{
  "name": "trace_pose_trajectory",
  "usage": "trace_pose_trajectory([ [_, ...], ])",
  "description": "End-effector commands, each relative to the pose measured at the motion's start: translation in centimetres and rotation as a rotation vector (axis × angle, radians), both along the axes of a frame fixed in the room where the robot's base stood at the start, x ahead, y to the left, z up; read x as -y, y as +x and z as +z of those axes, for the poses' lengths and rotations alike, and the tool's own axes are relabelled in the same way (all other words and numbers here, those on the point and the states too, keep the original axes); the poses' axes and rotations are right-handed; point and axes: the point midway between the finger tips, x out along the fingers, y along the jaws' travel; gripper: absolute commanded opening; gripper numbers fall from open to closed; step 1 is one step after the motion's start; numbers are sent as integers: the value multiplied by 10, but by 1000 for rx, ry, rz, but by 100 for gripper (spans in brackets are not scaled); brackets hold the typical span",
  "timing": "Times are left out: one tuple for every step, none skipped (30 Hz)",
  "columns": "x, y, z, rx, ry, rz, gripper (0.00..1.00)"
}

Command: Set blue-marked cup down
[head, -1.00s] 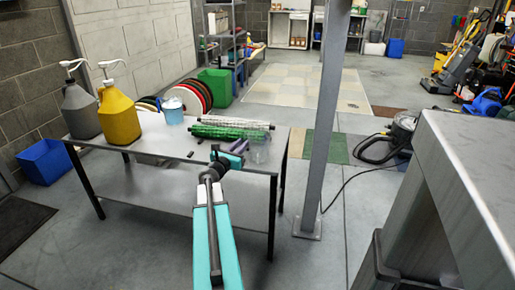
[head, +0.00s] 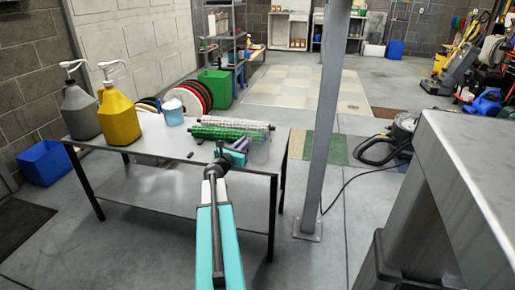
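A clear, see-through cup (head: 259,152) shows at the right end of the metal table (head: 150,173), by the front right corner. No blue mark can be made out on it at this size. My gripper (head: 241,148) comes in from the left, and its fingertips meet or overlap the cup's left side. I cannot tell whether the fingers are closed on the cup, or whether its base touches the table top. A light blue tub (head: 173,113) with a whitish top stands at the table's back, left of the rollers.
A green roller (head: 222,134) and a white roller (head: 236,123) lie behind my gripper. A grey pump jug (head: 80,110) and a yellow pump jug (head: 117,115) stand at the left. A steel post (head: 325,130) rises right of the table. The front middle of the top is mostly clear.

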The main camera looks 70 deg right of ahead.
Motion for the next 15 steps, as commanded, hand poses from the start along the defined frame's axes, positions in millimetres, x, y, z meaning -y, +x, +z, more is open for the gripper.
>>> trace_pose_trajectory([
  [0, 0, 0, 0, 0, 0, 2],
  [0, 0, 0, 0, 0, 0, 0],
  [0, 0, 0, 0, 0, 0, 0],
  [0, 0, 0, 0, 0, 0, 0],
  [0, 0, 0, 0, 0, 0, 0],
  [0, 0, 0, 0, 0, 0, 0],
  [0, 0, 0, 0, 0, 0, 0],
  [0, 0, 0, 0, 0, 0, 0],
  [0, 0, 0, 0, 0, 0, 0],
  [0, 0, 0, 0, 0, 0, 0],
  [0, 0, 0, 0, 0, 0, 0],
  [0, 0, 0, 0, 0, 0, 0],
  [0, 0, 1, 0, 0, 0, 0],
  [0, 0, 1, 0, 0, 0, 0],
  [0, 0, 3, 0, 0, 0, 0],
])
